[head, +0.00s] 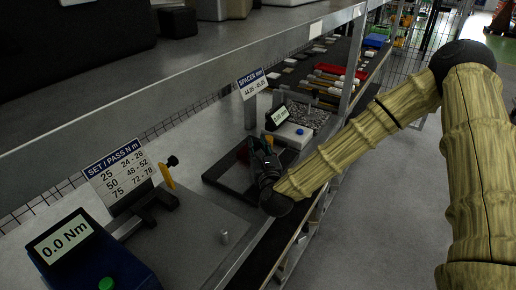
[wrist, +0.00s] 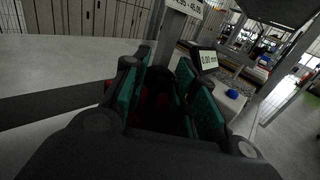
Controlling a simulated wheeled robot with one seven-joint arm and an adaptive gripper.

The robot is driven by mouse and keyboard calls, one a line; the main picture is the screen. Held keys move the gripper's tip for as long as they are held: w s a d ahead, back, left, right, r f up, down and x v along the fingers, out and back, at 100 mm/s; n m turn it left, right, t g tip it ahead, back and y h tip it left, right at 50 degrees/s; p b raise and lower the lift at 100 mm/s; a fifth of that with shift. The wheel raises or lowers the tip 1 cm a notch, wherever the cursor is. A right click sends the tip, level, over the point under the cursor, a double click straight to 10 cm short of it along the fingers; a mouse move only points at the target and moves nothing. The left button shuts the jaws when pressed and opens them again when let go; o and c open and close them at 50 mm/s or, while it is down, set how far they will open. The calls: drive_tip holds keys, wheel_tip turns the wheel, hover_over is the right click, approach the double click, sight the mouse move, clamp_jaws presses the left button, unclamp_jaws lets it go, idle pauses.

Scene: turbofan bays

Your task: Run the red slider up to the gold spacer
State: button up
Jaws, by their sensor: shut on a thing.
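The red slider (head: 243,153) shows as a dark red patch beside my gripper in the head view, mostly hidden by the fingers. In the wrist view, a bit of dark red (wrist: 108,86) shows left of the fingers, and dim red lies between them. My gripper (head: 261,152) has teal finger pads and is low over a dark frame (head: 228,181) on the bench. In the wrist view my gripper (wrist: 166,92) is shut on the red slider, with its faces in deep shadow.
A gauge display (head: 278,116) and a white box with a blue button (head: 298,132) stand just beyond my gripper. A spacer sign (head: 252,83) hangs above. A torque display (head: 62,240) and a yellow-handled tool (head: 166,177) are nearer. An overhead shelf edge (head: 190,80) crosses above.

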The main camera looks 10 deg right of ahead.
drive_tip(key=shift+w+d+f+b, duration=0.15)
drive_tip(key=shift+w+d+b, duration=0.7)
drive_tip(key=shift+w+d, duration=0.5)
drive_tip(key=o, duration=0.9)
drive_tip(key=shift+s, duration=0.15)
drive_tip(key=s, duration=1.1)
drive_tip(key=shift+s, duration=0.4)
